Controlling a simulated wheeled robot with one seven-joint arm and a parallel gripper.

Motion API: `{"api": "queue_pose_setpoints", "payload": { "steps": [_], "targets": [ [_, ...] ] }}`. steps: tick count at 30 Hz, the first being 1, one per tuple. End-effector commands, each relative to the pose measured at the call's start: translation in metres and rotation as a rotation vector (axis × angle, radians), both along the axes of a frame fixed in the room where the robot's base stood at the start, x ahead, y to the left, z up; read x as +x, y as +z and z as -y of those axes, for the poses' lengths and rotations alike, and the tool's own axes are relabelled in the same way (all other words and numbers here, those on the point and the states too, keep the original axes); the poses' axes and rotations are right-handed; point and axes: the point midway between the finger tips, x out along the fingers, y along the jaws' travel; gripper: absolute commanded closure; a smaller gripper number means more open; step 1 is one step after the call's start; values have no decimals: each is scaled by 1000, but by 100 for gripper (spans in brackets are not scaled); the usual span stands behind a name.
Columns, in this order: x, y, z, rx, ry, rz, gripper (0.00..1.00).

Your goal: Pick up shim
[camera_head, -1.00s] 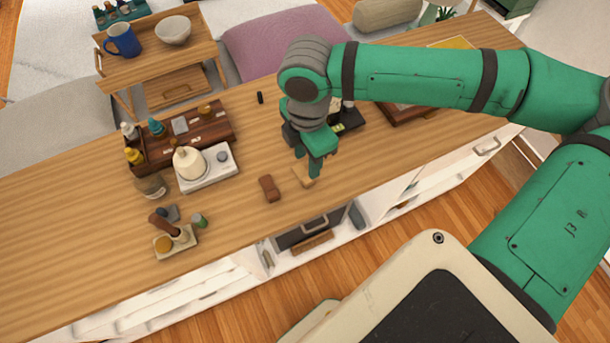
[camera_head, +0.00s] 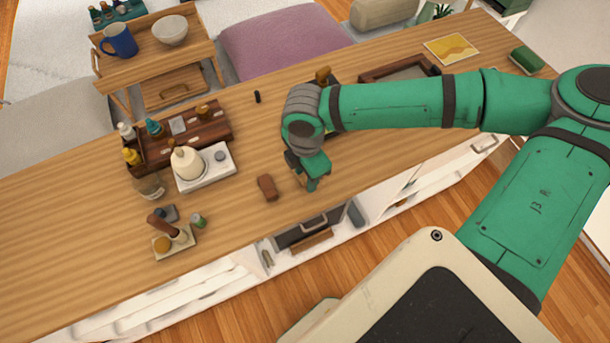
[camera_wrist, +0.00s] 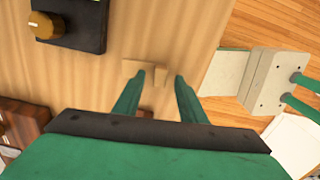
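The shim (camera_wrist: 160,76) is a small, thin tan wooden piece lying on the wooden counter (camera_wrist: 195,30). In the wrist view, part of it shows between the fingertips of my gripper (camera_wrist: 160,78) and part shows beyond the left finger. My gripper is open, with a gap between its two green fingers. In the head view my gripper (camera_head: 313,184) points down near the counter's front edge and mostly hides the shim. I cannot tell whether a finger touches it.
A brown block (camera_head: 267,187) lies just left of my gripper. A white tray (camera_head: 206,171) with a cream pot and a dark wooden organizer (camera_head: 190,137) stand farther left. A black device with a gold knob (camera_wrist: 70,25) lies beyond. Open drawers are below the front edge.

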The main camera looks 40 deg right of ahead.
Motion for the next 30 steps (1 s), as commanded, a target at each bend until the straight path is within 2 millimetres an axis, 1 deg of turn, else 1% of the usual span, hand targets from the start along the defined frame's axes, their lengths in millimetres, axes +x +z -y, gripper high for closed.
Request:
{"api": "queue_pose_setpoints", "payload": {
  "steps": [4,5,6,9,22,26,30],
  "targets": [
    [0,0,0,0,0,0,62],
    [0,0,0,0,0,0,70],
    [0,0,0,0,0,0,79],
    [0,0,0,0,0,0,100],
    [1,4,-1,0,2,1,100],
    [2,12,-2,0,6,2,100],
    [3,26,-3,-1,10,2,100]
  ]
}}
